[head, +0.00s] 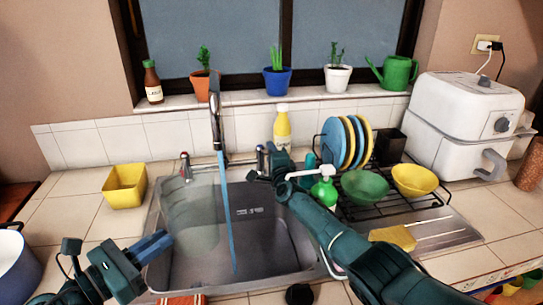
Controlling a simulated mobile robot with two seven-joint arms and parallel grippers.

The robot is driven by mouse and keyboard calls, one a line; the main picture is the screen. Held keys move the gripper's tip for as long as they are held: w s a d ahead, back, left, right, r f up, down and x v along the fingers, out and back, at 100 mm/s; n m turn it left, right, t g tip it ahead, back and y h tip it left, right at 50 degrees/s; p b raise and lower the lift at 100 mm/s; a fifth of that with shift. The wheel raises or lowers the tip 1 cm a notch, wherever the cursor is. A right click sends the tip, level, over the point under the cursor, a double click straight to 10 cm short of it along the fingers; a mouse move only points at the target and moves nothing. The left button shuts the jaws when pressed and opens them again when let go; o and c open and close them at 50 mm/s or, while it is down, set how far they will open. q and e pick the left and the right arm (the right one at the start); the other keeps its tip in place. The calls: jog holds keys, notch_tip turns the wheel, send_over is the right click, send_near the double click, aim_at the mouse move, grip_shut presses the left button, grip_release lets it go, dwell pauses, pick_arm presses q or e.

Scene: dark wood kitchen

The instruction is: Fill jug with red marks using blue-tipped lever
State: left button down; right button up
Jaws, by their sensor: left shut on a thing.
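A see-through jug (192,228) stands or is held over the left part of the sink (270,235); no red marks can be made out on it. My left gripper (158,246) is shut on the jug's left side. A blue water stream (228,215) runs from the tall tap (215,105) into the sink, along the jug's right edge; I cannot tell whether any enters the jug. The left lever (185,166) has a reddish tip. The right lever (261,152) is partly hidden by my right gripper (268,168), which is close to it; its fingers are unclear.
A green soap bottle with white pump (325,188) stands right of the sink, near my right arm. A dish rack (385,205) holds plates and bowls (414,180). A yellow container (125,186) stands left.

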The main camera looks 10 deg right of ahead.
jog(key=s, duration=0.7)
jog(key=shift+s+d, duration=0.25)
dwell(0.5)
